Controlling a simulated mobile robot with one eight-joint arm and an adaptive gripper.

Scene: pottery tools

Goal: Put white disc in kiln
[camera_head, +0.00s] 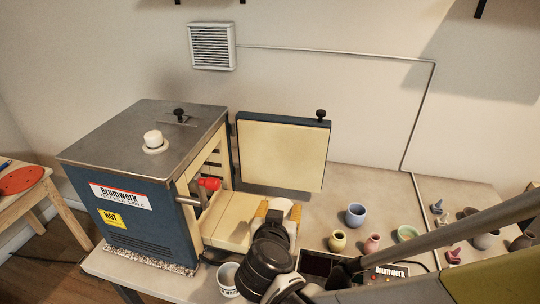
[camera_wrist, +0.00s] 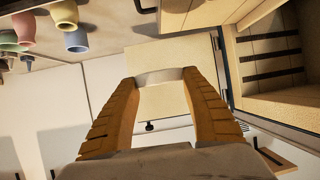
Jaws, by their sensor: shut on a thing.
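My gripper (camera_head: 278,214) is in front of the kiln's open side. Its two orange fingers are shut on the white disc (camera_wrist: 160,76), which spans the fingertips in the wrist view. In the head view the disc (camera_head: 286,206) is partly hidden by the fingers. The blue kiln (camera_head: 145,228) stands at the left with its opening facing right. Its chamber (camera_wrist: 270,62) shows at the right of the wrist view, with dark grooves in a pale wall. The disc is outside the chamber.
The kiln door (camera_head: 282,152) stands open behind my gripper. A red knob (camera_head: 208,184) sticks out by the opening. A white mug (camera_head: 228,279) is at the front edge. A blue pot (camera_head: 355,214), a yellow pot (camera_head: 338,241) and other small pots stand to the right.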

